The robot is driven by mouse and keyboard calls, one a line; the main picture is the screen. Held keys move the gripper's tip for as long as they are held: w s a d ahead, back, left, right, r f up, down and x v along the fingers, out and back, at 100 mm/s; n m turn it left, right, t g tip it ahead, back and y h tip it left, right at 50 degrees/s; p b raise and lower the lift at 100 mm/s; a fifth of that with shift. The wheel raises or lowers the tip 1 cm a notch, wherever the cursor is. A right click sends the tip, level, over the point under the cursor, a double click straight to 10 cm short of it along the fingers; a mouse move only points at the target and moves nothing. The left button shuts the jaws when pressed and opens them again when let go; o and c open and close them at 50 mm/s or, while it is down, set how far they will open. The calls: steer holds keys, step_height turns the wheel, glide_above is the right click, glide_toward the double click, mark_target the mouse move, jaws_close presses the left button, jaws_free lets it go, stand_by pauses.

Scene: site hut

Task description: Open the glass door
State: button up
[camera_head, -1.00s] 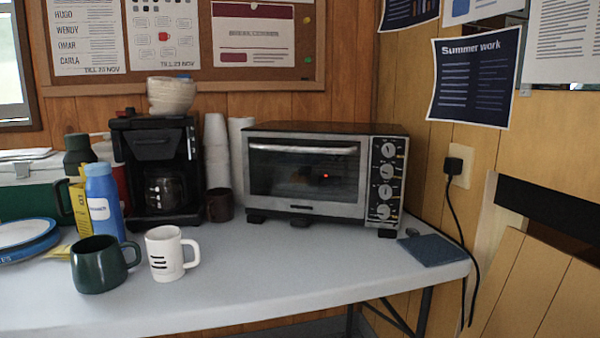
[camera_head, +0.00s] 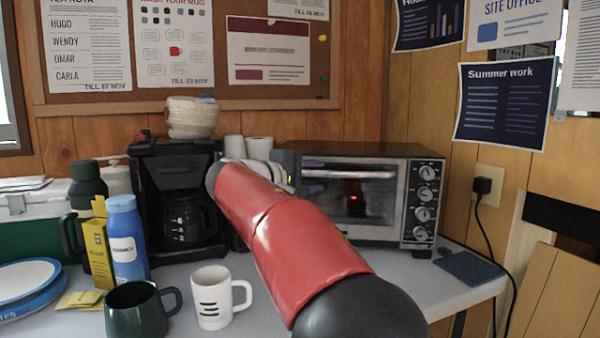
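The toaster oven (camera_head: 392,160) stands at the back right of the table, its control knobs on the right of its front. Its glass door (camera_head: 375,200) looks shut, with a silver handle bar (camera_head: 350,173) along the top. My red arm reaches in from the lower right and covers the left part of the oven front. My gripper (camera_head: 291,166) is at the arm's far end, in front of the oven's left side near the left end of the handle. Its fingers are too small and hidden to tell whether they are open or touching the handle.
A coffee maker (camera_head: 170,190) with a bowl (camera_head: 192,117) on top stands left of the oven. A white mug (camera_head: 212,300), a green mug (camera_head: 133,312) and a blue bottle (camera_head: 125,240) stand in front. A blue cloth (camera_head: 468,266) lies right of the oven.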

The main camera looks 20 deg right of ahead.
mark_target(333, 175)
steer(key=p+x, duration=0.1)
steer(key=x, duration=0.7)
steer(key=shift+s+r, duration=0.1)
steer(key=shift+s, duration=0.05)
steer(key=shift+c, duration=0.5)
jaws_close()
